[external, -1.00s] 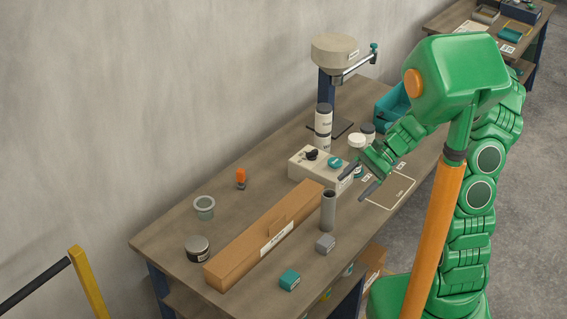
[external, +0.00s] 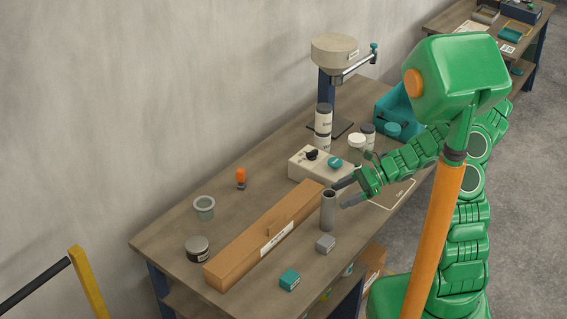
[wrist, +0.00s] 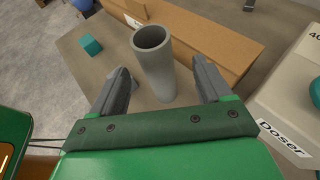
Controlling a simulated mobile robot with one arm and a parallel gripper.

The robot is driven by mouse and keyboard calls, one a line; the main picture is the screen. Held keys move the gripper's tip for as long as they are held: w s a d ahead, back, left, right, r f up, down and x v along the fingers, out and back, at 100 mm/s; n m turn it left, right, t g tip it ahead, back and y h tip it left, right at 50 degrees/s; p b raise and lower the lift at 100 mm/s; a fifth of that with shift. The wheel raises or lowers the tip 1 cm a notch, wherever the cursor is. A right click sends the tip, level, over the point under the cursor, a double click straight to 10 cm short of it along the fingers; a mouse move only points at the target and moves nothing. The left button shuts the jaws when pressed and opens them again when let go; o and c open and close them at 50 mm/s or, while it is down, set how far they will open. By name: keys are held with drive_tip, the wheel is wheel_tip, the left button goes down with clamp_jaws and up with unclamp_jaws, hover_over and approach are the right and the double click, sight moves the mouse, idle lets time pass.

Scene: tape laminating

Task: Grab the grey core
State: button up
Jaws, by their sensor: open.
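The grey core (external: 328,211) is an upright hollow grey tube on the table, in front of the long cardboard box. In the wrist view the core (wrist: 158,70) stands a little beyond and between my two fingers, its open top facing up. My gripper (external: 345,195) is open and empty, its fingers pointing left at the core from the right. In the wrist view my gripper (wrist: 163,85) has one finger on each side of the core, with a gap on both sides.
The long cardboard box (external: 242,254) lies close behind the core. A beige doser (external: 312,164) stands behind my gripper.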

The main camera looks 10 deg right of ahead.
sight(323, 205)
drive_tip(key=shift+s+x, duration=0.15)
drive_tip(key=shift+x, duration=1.7)
drive_tip(key=shift+s+x, duration=0.15)
drive_tip(key=shift+x, duration=1.75)
drive_tip(key=c, duration=1)
drive_tip(key=shift+c, duration=0.2)
drive_tip(key=shift+r, duration=0.15)
